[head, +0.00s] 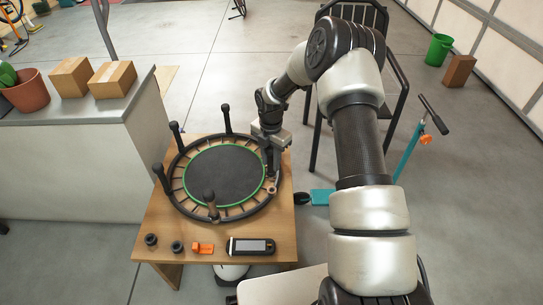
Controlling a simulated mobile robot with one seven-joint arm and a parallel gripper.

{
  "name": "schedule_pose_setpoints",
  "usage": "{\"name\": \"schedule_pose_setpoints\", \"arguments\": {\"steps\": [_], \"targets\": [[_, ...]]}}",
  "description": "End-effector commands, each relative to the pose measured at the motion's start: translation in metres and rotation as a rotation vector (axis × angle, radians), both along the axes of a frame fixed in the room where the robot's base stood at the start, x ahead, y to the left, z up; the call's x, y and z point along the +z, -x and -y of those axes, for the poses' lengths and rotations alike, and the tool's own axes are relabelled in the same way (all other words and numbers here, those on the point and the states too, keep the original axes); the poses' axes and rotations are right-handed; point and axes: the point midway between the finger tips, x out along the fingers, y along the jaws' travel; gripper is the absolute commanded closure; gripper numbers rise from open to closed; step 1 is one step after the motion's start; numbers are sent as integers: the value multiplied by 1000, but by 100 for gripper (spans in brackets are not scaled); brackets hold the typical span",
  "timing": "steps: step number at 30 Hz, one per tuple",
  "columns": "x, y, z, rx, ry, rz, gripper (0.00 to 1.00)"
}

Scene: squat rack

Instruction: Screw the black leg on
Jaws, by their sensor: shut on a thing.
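A small round trampoline (224,176) lies upside down on a wooden table (148,222), with a black mat and a green ring. Several black legs stand up from its rim, such as one at the back (227,118), one at the left (160,178) and one at the front (210,203). My gripper (271,153) points down at the right side of the rim. It is shut on a black leg (274,168), which stands roughly upright at the rim and is mostly hidden by the fingers. I cannot tell how far its thread is in.
Two black caps (151,240) (177,247), an orange part (202,248) and a dark device with a screen (250,246) lie along the table's front. A chair (315,130) stands behind my arm. A grey counter (75,160) with boxes (111,79) borders the left.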

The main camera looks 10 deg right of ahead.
Motion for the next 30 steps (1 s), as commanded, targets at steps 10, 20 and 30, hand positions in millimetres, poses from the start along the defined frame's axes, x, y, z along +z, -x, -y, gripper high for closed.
{"name": "schedule_pose_setpoints", "arguments": {"steps": [10,20,30], "targets": [[-2,-1,0,29,0,1,100],[-11,-1,0,28,1,1,100],[-42,-1,0,27,1,1,100]]}}
